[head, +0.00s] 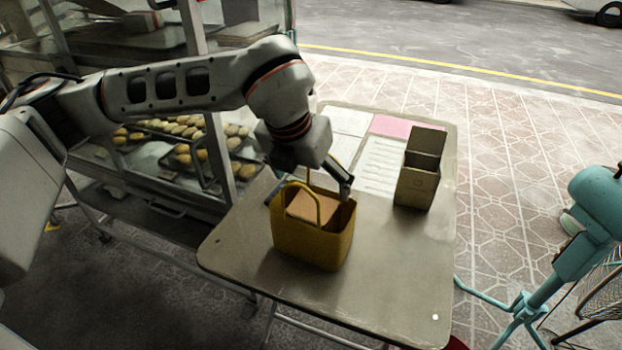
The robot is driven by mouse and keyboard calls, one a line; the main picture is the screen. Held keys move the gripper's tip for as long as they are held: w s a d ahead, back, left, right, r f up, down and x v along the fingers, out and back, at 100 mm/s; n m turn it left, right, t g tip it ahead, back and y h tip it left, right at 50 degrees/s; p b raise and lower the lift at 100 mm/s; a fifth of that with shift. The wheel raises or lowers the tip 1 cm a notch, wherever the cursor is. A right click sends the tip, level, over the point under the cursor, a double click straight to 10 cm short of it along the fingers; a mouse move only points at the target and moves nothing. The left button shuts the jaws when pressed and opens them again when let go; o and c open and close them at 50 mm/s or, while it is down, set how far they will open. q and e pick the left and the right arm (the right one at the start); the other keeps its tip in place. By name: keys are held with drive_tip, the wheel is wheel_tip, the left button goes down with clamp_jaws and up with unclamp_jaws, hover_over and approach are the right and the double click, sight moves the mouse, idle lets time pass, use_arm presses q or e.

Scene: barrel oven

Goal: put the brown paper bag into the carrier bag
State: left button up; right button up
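The yellow carrier bag (312,246) stands upright on the table, its mouth up and a handle arching over it. The brown paper bag (311,208) shows as a tan shape inside its mouth; its lower part is hidden by the carrier bag's wall. My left gripper (310,192) points down right over the carrier bag. Its fingers are spread wide, one at the right rim and one at the left behind the handle. Whether a finger touches either bag cannot be told. My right gripper is not in view.
The grey folding table (395,270) has free room in front and right. An open brown box (416,187) stands behind right, near papers and a pink sheet (393,126). A glass cabinet with bread trays (190,135) is left; a teal fan (585,220) is right.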

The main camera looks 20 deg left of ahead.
use_arm(q)
drive_tip(key=v, duration=1.2)
idle(0.4)
